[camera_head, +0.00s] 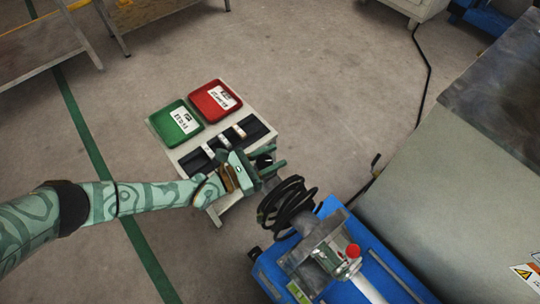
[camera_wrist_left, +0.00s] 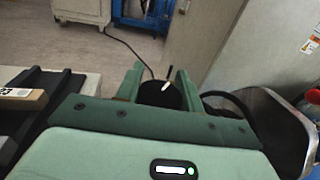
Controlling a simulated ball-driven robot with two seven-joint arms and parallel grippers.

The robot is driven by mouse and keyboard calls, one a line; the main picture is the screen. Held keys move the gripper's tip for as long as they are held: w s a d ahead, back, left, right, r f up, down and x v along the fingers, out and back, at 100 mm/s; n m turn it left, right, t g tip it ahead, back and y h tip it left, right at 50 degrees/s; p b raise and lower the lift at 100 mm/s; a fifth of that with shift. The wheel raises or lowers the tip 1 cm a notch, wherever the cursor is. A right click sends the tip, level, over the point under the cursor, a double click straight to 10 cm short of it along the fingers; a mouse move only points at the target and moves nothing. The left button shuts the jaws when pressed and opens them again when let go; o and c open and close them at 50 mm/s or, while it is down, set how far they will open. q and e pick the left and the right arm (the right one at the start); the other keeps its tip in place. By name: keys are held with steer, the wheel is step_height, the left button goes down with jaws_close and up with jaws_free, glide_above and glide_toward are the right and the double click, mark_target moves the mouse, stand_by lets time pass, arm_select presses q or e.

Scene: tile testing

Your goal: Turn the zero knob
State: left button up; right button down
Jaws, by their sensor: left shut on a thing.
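The zero knob (camera_wrist_left: 163,95) is a black round knob with a white pointer mark. In the left wrist view it sits between the two green fingers of my left gripper, which is shut on it. The white mark leans slightly to the right of upright. In the head view my left gripper (camera_head: 274,165) is at the right edge of a small pale table, and the knob (camera_head: 264,160) shows only as a dark patch between the fingers. My right gripper is not in view.
A green tray (camera_head: 164,115) and a red tray (camera_head: 203,94) lie on the small table (camera_head: 257,103), beside a dark rack (camera_head: 250,125) holding tiles.

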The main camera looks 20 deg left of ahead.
arm_select(q)
steer(key=shift+s+m+g+h, duration=0.1)
steer(key=shift+m+g+h, duration=0.95)
steer(key=shift+g, duration=0.25)
steer(key=o, duration=1)
steer(key=shift+d, duration=0.1)
steer(key=shift+s, duration=0.1)
steer(key=shift+s+a, duration=0.1)
steer(key=shift+a, duration=0.2)
steer(key=p+v, duration=0.2)
steer(key=v, duration=1.3)
steer(key=shift+a, duration=0.45)
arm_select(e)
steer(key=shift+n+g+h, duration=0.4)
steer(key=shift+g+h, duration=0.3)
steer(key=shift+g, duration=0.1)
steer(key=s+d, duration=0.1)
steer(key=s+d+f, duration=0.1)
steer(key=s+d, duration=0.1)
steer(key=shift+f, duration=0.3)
